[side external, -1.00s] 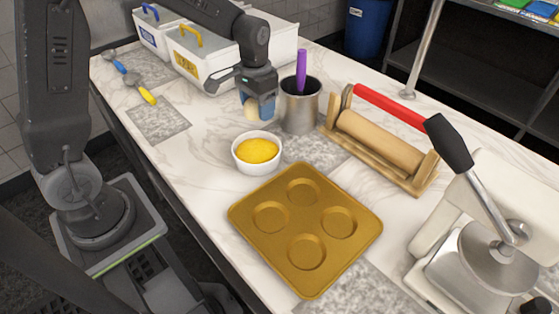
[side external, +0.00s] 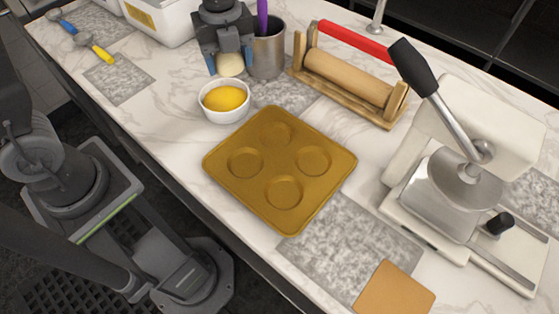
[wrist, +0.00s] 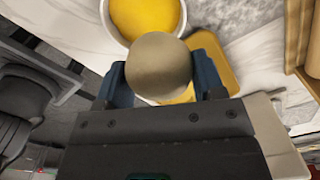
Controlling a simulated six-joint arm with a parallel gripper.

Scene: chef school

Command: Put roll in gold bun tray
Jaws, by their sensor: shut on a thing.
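A pale round roll (side external: 230,64) is held between the blue fingertips of my gripper (side external: 230,66), which is shut on it. In the wrist view the roll (wrist: 159,67) fills the space between the two fingers and hides part of the white bowl and the tray. The gold bun tray (side external: 281,221) lies flat on the counter, in front and to the right of my gripper. It has several round wells, all empty. In the wrist view a part of the tray (wrist: 213,55) shows behind the roll.
A white bowl of yellow filling (side external: 224,98) stands between my gripper and the tray. A metal canister (side external: 268,55) with a purple handle is just right of my gripper. A rolling pin on a wooden stand (side external: 350,82) and a lever press (side external: 462,190) stand farther right.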

